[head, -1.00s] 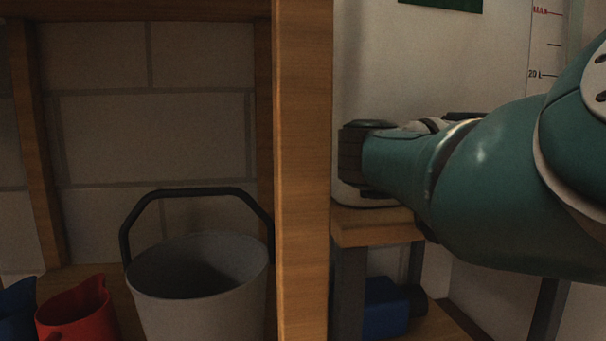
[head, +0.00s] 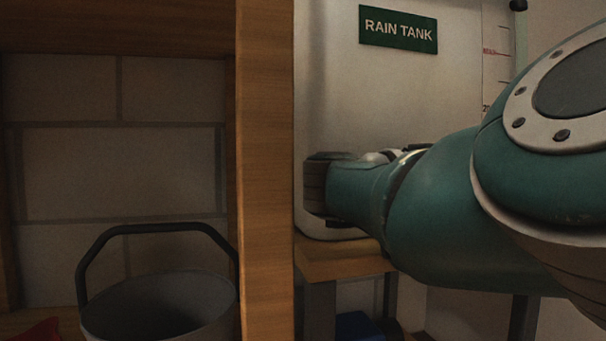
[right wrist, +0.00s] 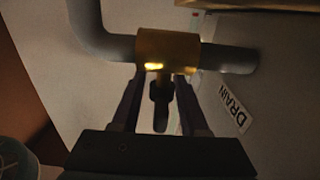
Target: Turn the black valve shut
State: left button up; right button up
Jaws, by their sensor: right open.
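The black valve handle (right wrist: 160,108) shows in the right wrist view as a dark lever below a brass valve body (right wrist: 168,48). The brass body sits on a grey pipe (right wrist: 103,42). My right gripper (right wrist: 159,84) is open, with one finger on each side of the lever. I cannot tell whether either finger touches it. In the head view my teal right arm reaches in from the right across the tank (head: 335,95), and the valve and right gripper cannot be made out there. My left gripper is in neither view.
A DRAIN label (right wrist: 235,108) is beside the valve. A green RAIN TANK sign (head: 398,29) is on the tank, which stands on a wooden stand (head: 340,262). A wooden post (head: 265,170) stands left of my arm. A grey bucket (head: 160,310) with a raised handle sits further left.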

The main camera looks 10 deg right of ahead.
notch_tip(320, 180, up, 20)
jog(key=p, duration=1.5)
jog(key=shift+p, duration=0.3)
